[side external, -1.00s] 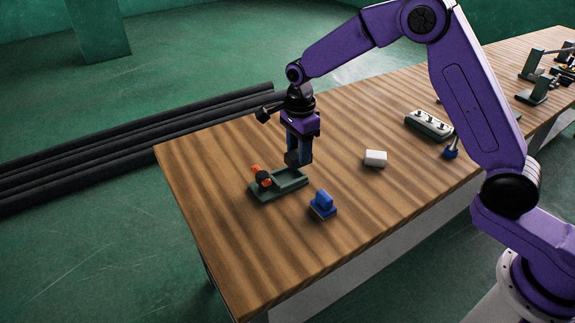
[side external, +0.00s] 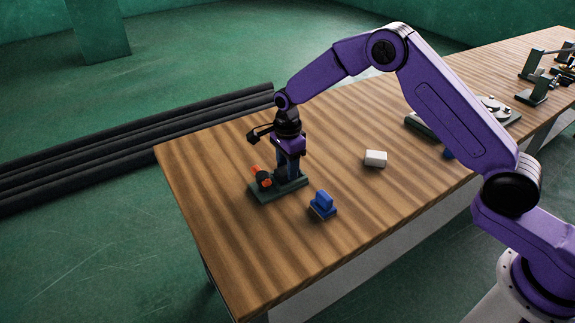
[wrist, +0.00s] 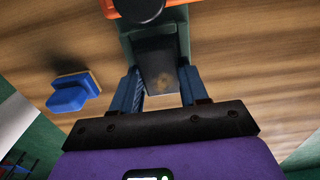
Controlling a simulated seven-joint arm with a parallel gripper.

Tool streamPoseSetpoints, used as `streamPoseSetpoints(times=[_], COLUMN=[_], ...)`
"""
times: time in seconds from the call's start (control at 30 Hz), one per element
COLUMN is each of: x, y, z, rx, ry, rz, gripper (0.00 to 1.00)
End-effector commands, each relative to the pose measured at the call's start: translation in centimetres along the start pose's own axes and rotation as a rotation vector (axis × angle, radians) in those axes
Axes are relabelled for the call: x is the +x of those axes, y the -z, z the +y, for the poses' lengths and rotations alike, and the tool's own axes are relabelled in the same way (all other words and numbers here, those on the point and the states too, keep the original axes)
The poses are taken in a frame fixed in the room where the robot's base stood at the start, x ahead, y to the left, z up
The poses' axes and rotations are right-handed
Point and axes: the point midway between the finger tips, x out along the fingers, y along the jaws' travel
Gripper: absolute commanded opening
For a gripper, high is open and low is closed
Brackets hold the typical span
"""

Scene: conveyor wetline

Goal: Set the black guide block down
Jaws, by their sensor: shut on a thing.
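My gripper (side external: 287,176) points down over the dark green base (side external: 293,187) near the table's left end. It is shut on the black guide block (wrist: 161,62); in the wrist view the block lies between my two blue fingers (wrist: 159,78). In the side view the block is mostly hidden by the fingers and the base's parts. It is at or just above the base; I cannot tell whether it touches. An orange part (side external: 255,170) and a black round part (side external: 264,178) stand on the base's left end, beside the block.
A blue block on a small plate (side external: 322,204) stands right of the base, and also shows in the wrist view (wrist: 70,95). A white block (side external: 375,158) lies farther right. A grey-green fixture (side external: 420,124) stands behind my arm. The table front left is clear.

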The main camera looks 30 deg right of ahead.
Motion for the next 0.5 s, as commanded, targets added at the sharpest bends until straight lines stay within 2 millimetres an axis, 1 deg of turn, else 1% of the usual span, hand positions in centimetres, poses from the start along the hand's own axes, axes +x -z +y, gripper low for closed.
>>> streamPoseSetpoints(times=[0.17,0.2,0.27,0.5], x=[0.31,0.35,0.32,0.30], y=[0.01,0.02,0.02,0.02], z=[0.02,0.03,0.02,0.02], rx=[0.000,0.000,0.000,0.000], ry=[-0.001,-0.001,-0.001,-0.001], rz=[0.000,0.000,0.000,0.000], gripper=[0.07,0.50,0.69,0.69])
